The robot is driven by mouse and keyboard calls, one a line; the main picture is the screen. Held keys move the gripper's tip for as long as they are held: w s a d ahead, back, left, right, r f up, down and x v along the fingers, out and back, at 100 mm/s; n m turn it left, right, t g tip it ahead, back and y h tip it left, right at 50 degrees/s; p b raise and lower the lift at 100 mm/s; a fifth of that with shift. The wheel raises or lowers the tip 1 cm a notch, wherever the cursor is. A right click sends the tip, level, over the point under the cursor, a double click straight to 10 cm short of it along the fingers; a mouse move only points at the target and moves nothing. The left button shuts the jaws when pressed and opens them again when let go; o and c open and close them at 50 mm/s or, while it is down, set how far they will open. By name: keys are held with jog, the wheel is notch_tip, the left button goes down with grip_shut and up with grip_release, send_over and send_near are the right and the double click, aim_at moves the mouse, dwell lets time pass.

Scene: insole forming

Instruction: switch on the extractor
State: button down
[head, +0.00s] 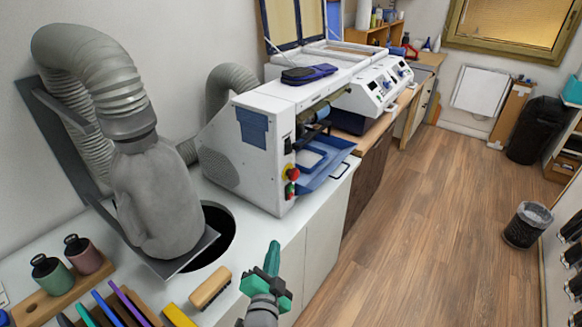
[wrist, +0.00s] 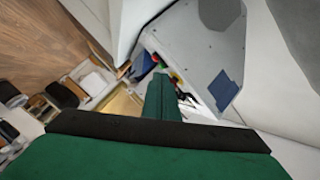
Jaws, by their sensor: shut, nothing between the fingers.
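A grey extractor hose (head: 88,70) bends down into a grey cloth bag (head: 155,195) at the left of the head view. Beside it stands a white machine (head: 245,150). Its front edge carries a red knob on yellow (head: 292,173), a green button (head: 290,190) and a small black switch (head: 287,145). I cannot tell which control belongs to the extractor. My gripper (head: 273,247) has green fingers, shut and empty, in front of and below these controls, apart from them. In the wrist view the fingers (wrist: 160,82) partly cover the machine's control edge; the machine (wrist: 195,50) shows behind them.
The white counter (head: 315,235) has a round dark opening (head: 215,225) beside the bag. A wooden brush (head: 210,288), bottles (head: 52,273) and coloured tools stand at the front left. A blue tray (head: 325,165) juts from the machine. The wooden floor at right is clear around a bin (head: 527,225).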

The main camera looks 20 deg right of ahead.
aim_at(290, 148)
jog(key=w+d+r+m+h, duration=0.1)
jog(key=w+d+r+m, duration=0.1)
jog(key=r, duration=0.3)
jog(key=w+d+r+m+g+h, duration=0.1)
jog(key=w+d+r+m+h, duration=0.1)
jog(key=r+m, duration=0.2)
jog(key=w+d+r+m+g+h, duration=0.1)
jog(key=w+d+r+m, duration=0.1)
jog(key=r, duration=0.6)
jog(key=shift+w+d+m, duration=0.2)
jog(key=shift+w+m, duration=0.4)
jog(key=shift+m, duration=0.5)
jog(key=shift+w+d, duration=0.1)
jog(key=w+d, duration=0.3)
jog(key=w, duration=0.7)
jog(key=shift+w+d+f, duration=0.25)
jog(key=shift+w+f, duration=0.05)
jog(key=shift+w, duration=0.1)
jog(key=shift+d, duration=0.1)
